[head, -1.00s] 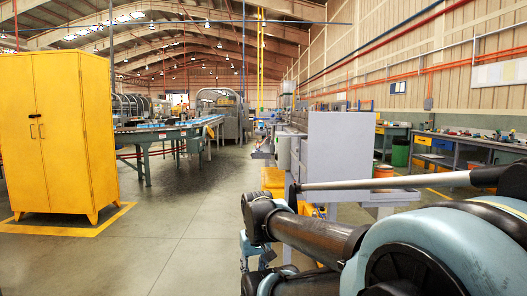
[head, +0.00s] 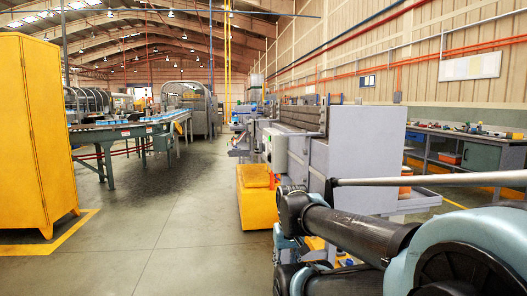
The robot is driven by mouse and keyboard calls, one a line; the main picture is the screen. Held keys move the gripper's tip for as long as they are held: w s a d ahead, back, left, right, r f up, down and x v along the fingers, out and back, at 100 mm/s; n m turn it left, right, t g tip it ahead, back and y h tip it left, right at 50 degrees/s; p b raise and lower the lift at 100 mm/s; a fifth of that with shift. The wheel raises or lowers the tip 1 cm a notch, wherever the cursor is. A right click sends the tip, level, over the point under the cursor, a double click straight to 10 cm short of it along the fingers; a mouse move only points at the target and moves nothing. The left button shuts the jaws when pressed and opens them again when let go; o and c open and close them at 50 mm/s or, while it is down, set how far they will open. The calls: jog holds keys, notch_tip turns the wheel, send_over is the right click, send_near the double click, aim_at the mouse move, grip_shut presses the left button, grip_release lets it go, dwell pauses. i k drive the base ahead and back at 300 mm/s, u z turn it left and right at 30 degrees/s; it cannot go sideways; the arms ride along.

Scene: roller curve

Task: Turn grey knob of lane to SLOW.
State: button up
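A lane of conveyor (head: 108,134) on green legs stands at the left, with blue items on it. I cannot make out a grey knob or a SLOW mark anywhere in the head view. A grey control box (head: 274,150) with a small green spot is on the side of the grey machine (head: 366,150), right of the middle. My arm, in black and pale blue, fills the lower right in front of that machine. No gripper fingers show, so I cannot see whether anything is held.
A yellow cabinet (head: 32,140) stands close at the left on a yellow floor line. A yellow box (head: 256,197) stands below the control box. A workbench (head: 462,150) is at the right. The floor aisle (head: 190,215) between cabinet and machine is clear.

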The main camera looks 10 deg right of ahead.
aim_at(262, 147)
jog(key=u, duration=0.5)
jog(key=k, duration=1.2)
jog(key=z, duration=0.05)
jog(key=i, duration=1.65)
jog(key=u, duration=0.6)
